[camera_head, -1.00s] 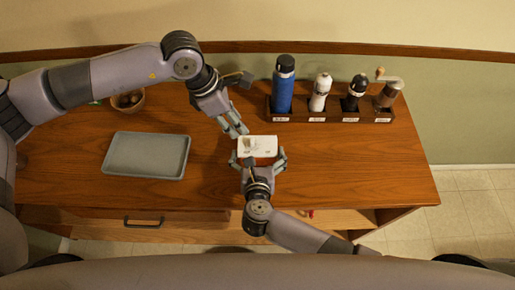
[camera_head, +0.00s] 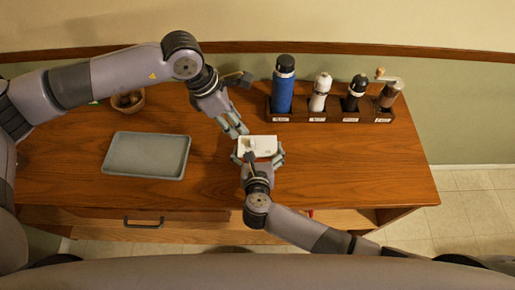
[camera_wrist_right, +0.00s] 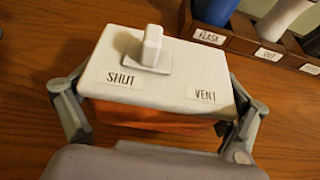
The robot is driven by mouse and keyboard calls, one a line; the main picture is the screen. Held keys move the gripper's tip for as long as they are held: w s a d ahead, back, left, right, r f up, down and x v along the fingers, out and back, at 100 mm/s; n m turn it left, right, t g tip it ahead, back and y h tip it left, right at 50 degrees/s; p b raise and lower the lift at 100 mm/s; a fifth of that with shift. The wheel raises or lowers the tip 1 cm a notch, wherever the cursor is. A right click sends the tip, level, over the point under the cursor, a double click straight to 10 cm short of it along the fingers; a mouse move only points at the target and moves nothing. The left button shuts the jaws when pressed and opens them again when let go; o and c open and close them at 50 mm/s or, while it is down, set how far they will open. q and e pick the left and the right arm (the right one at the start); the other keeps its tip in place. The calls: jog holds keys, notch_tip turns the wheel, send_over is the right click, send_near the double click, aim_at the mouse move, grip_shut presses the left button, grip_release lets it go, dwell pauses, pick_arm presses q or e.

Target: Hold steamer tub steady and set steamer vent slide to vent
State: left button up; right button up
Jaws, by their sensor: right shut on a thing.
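The steamer tub has a white lid (camera_wrist_right: 175,65) above an orange body (camera_wrist_right: 150,118); it stands on the counter and also shows in the head view (camera_head: 259,145). The upright white vent slide knob (camera_wrist_right: 152,45) is on the lid, behind the SHUT label (camera_wrist_right: 122,79) and left of the VENT label (camera_wrist_right: 203,96). My right gripper (camera_head: 259,156) is shut on the tub, one finger at each side. My left gripper (camera_head: 238,131) is just behind the tub's upper left in the head view, fingers pointing down toward it; whether they are apart is too small to tell.
A rack (camera_head: 330,116) at the back right holds a blue flask (camera_head: 283,90), a white bottle (camera_head: 319,95), a dark bottle (camera_head: 355,95) and a grinder (camera_head: 387,97). A grey tray (camera_head: 146,155) lies left, with a wooden bowl (camera_head: 128,101) behind. The counter's right side is clear.

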jog(key=shift+c, duration=1)
pick_arm(q)
jog(key=shift+w+a, duration=0.1)
jog(key=shift+a, duration=0.1)
jog(key=shift+c, duration=0.8)
pick_arm(e)
jog(key=shift+c, duration=0.2)
pick_arm(q)
jog(key=a, duration=0.2)
jog(key=a+m, duration=0.1)
jog(key=a, duration=0.1)
jog(key=w+a+m+y, duration=0.1)
jog(key=a, duration=0.1)
jog(key=shift+r+g, duration=0.3)
grip_shut()
send_near(241, 144)
notch_tip(241, 144, down, 5)
jog(key=a, duration=0.2)
jog(key=shift+w+d+f, duration=0.1)
jog(key=shift+d+f, duration=0.15)
jog(key=shift+d, duration=0.7)
jog(key=shift+d+f, duration=0.25)
jog(key=shift+d, duration=0.7)
